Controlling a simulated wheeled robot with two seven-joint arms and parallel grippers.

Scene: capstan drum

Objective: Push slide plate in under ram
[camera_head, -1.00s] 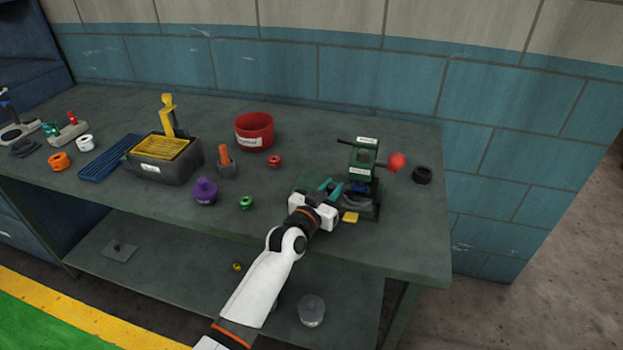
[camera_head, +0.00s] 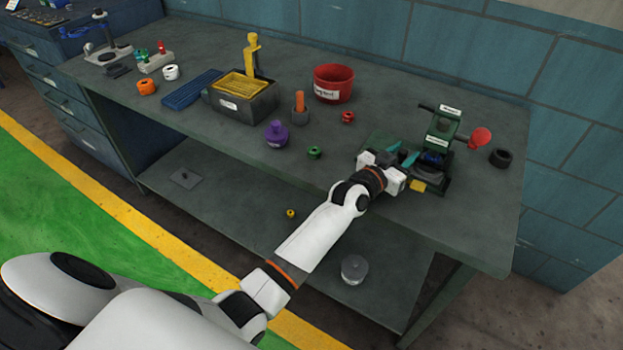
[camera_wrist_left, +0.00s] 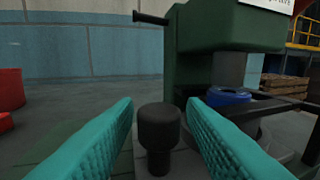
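The green press (camera_head: 440,130) stands at the right end of the bench, with a red ball on its lever. A blue part (camera_head: 433,158) sits under its ram; it also shows in the left wrist view (camera_wrist_left: 229,97). My left gripper (camera_head: 403,155) is at the press's left side, its teal fingers pointing towards it. In the left wrist view the fingers are apart, on either side of a black knob (camera_wrist_left: 158,128), with small gaps visible. The knob stands on a grey plate, apparently the slide plate (camera_wrist_left: 142,165), mostly hidden by the fingers. My right gripper is out of view.
A yellow block (camera_head: 417,186) lies at the press's front. A black ring (camera_head: 500,158) is to its right. The bench front edge runs below my arm.

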